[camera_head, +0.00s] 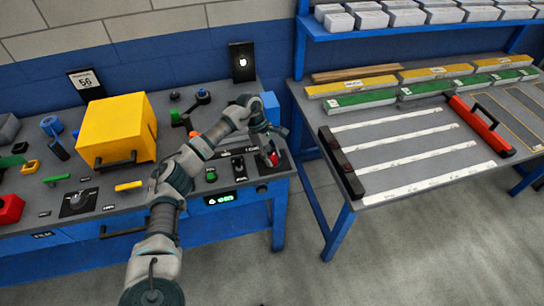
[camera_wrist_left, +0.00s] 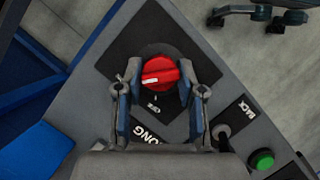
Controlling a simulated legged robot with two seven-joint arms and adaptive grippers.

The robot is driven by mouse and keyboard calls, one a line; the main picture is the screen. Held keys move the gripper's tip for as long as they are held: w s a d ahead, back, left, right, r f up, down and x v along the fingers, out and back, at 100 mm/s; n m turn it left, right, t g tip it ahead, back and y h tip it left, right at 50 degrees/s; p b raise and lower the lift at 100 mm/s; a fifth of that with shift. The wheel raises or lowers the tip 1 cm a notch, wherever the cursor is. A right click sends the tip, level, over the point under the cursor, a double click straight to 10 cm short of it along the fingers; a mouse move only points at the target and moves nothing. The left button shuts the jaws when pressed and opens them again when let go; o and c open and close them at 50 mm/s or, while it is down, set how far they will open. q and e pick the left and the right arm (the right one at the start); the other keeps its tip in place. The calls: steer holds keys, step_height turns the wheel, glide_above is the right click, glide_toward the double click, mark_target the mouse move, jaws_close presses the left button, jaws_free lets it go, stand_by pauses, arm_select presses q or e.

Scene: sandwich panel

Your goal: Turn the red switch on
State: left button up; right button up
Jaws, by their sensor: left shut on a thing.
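The red switch (camera_wrist_left: 156,75) is a round red knob with a white mark on its left part, set on a black plate (camera_wrist_left: 190,28) in the left wrist view. In the head view the red switch (camera_head: 262,188) shows as a small red spot at the right front corner of the left bench. My left gripper (camera_wrist_left: 160,88) has a finger on each side of the knob and is shut on it. In the head view my left gripper (camera_head: 272,160) points down over the switch and partly hides it. My right gripper is not in view.
A green button (camera_wrist_left: 263,159) and a black lever sit beside the switch. A green display (camera_head: 219,198) is on the bench front. A yellow box (camera_head: 115,130) stands further left on the bench. A second bench (camera_head: 400,195) with white strips is at the right, across a gap.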

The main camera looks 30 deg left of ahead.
arm_select(q)
steer(key=shift+w+a+r, duration=0.1)
steer(key=shift+w+r, duration=0.05)
steer(key=shift+r, duration=0.1)
steer(key=o, duration=1)
steer(key=shift+o, duration=0.6)
steer(key=shift+f, duration=0.2)
steer(key=v, duration=1.2)
steer(key=shift+a, duration=0.15)
steer(key=shift+f, duration=0.1)
